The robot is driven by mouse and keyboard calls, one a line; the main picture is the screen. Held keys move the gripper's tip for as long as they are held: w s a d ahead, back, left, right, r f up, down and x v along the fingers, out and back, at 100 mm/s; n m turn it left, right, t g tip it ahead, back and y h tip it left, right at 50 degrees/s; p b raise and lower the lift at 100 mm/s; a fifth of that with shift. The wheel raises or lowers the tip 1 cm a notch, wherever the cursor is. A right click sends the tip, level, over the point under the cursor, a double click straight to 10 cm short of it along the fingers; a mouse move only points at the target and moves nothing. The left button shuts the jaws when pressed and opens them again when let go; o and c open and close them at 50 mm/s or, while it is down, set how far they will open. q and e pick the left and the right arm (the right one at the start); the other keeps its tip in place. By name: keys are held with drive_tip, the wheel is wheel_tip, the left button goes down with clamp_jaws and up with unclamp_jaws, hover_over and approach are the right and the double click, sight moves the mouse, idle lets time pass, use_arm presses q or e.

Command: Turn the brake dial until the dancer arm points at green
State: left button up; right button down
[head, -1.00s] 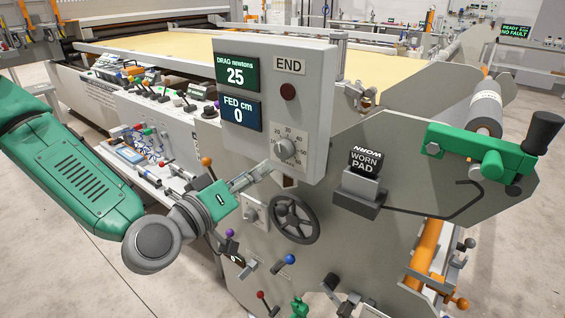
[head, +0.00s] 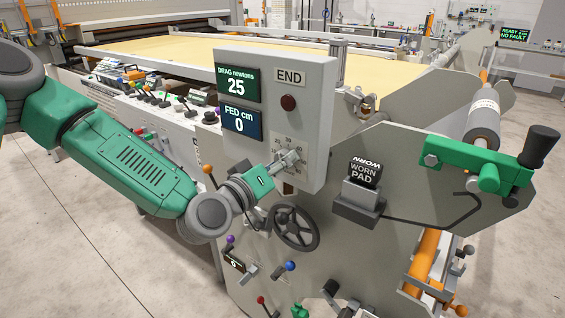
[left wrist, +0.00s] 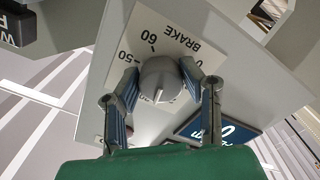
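The brake dial is a round grey knob (left wrist: 160,80) with a pale pointer line, on a white scale plate (left wrist: 150,42) marked BRAKE and numbered. In the head view the plate (head: 279,147) sits low on the grey END panel, and the knob is largely hidden by my fingers. My left gripper (head: 291,158) is at the dial. In the left wrist view its two fingers (left wrist: 157,80) stand on either side of the knob, very close, with a thin gap seeming to show. I cannot make out a dancer arm or green mark. My right gripper is out of view.
The panel displays (head: 238,100) read DRAG newtons 25 and FED cm 0. A red button (head: 288,103) is above the dial. A black handwheel (head: 296,227) and several ball-topped levers (head: 289,266) lie below. A WORN PAD block (head: 364,172) and a green clamp (head: 478,162) stand right.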

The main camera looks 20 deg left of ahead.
use_arm(q)
drive_tip(key=shift+f+m, duration=0.1)
drive_tip(key=shift+m, duration=0.2)
drive_tip(key=shift+c, duration=0.4)
drive_tip(key=m, duration=0.2)
drive_tip(key=shift+m, duration=0.3)
drive_tip(key=shift+a+f+m+b, duration=0.15)
drive_tip(key=shift+m+b, duration=0.3)
drive_tip(key=shift+m, duration=1.25)
drive_tip(key=o, duration=1.1)
drive_tip(key=shift+o, duration=0.2)
